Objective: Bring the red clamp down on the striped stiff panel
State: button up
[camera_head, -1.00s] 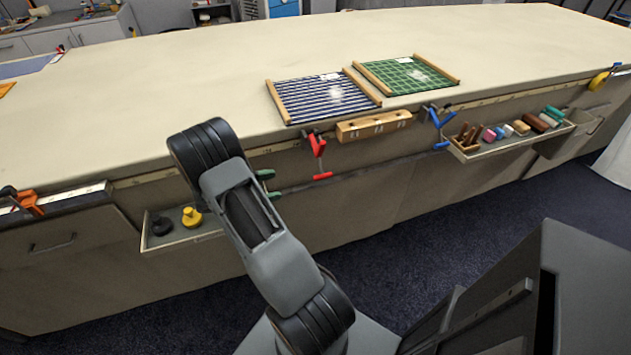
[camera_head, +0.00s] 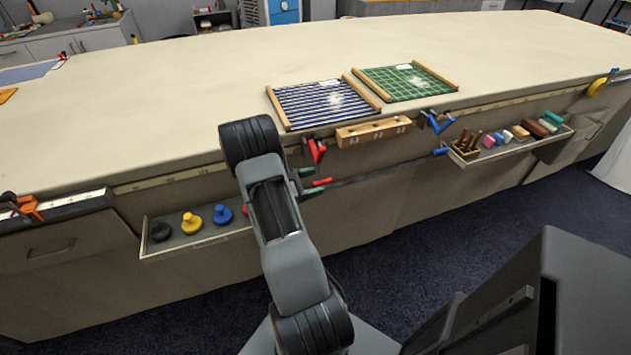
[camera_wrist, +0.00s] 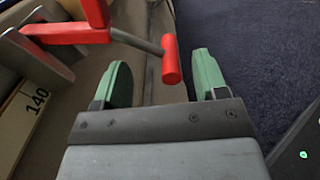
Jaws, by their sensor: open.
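The striped panel (camera_head: 315,106), blue and white with wooden side strips, lies flat near the table's front edge. The red clamp (camera_head: 316,150) is at the table edge in front of it, partly hidden by my arm. In the wrist view the clamp's red body (camera_wrist: 70,32) is at upper left, and a grey rod runs from it to a red handle (camera_wrist: 171,60). My gripper (camera_head: 310,183) has green fingertips and is beside the handle, below the table edge. In the wrist view my gripper (camera_wrist: 163,80) is open, with the handle's end showing between the fingers; contact is not visible.
A green checked panel (camera_head: 408,81) lies right of the striped one. A wooden block (camera_head: 373,132) and a blue clamp (camera_head: 438,122) are along the front edge. Open drawers with knobs (camera_head: 192,222) and coloured blocks (camera_head: 520,131) jut out on either side.

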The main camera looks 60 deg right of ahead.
jog(key=shift+s+d, duration=0.35)
jog(key=shift+d, duration=0.1)
jog(key=shift+c, duration=0.2)
jog(key=c, duration=1.2)
jog(key=shift+r, duration=0.1)
